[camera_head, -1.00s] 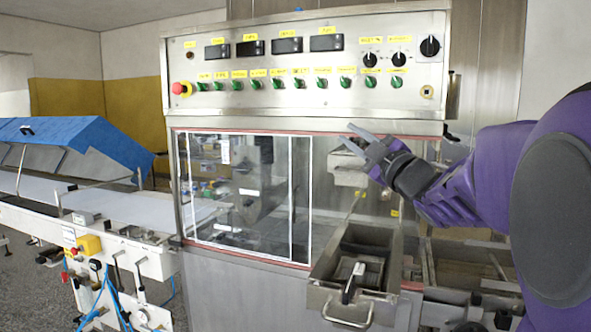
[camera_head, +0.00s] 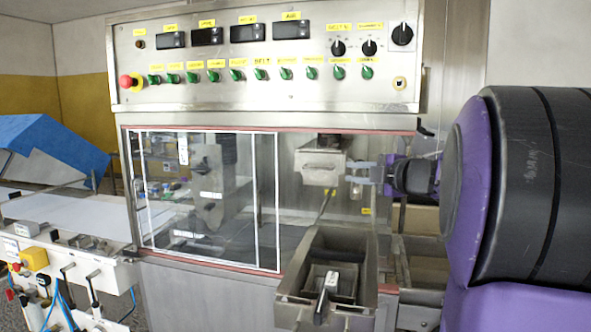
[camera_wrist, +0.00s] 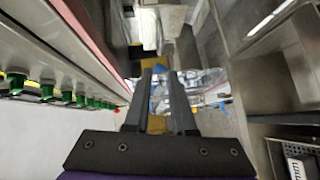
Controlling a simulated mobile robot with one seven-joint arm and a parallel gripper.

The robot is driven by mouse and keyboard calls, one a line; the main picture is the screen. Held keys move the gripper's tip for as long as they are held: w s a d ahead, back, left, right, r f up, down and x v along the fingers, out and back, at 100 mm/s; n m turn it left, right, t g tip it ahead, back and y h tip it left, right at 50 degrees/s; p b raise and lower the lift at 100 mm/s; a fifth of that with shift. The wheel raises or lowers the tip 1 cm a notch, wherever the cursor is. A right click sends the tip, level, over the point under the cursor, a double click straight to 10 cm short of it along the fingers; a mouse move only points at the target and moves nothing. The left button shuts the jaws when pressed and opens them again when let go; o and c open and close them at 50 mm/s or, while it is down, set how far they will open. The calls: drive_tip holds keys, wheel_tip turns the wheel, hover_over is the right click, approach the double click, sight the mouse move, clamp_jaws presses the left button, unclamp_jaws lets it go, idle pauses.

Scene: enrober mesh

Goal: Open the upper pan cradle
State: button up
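The upper pan cradle appears to be the small metal box (camera_head: 320,167) behind the machine's front opening, right of the glass panel; a rod slants down below it. Which part ahead in the wrist view is the cradle is unclear.
A larger metal pan (camera_head: 325,262) with a black-and-white handle juts out below. The control panel (camera_head: 265,60) with green knobs hangs above. The sliding glass panel (camera_head: 205,200) covers the left of the opening. A conveyor (camera_head: 60,215) stands at left.

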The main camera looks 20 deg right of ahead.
sight(316, 169)
drive_tip(key=x, duration=1.6)
drive_tip(key=shift+w+r, duration=0.1)
drive_tip(key=shift+w, duration=0.1)
clamp_jaws()
idle(0.6)
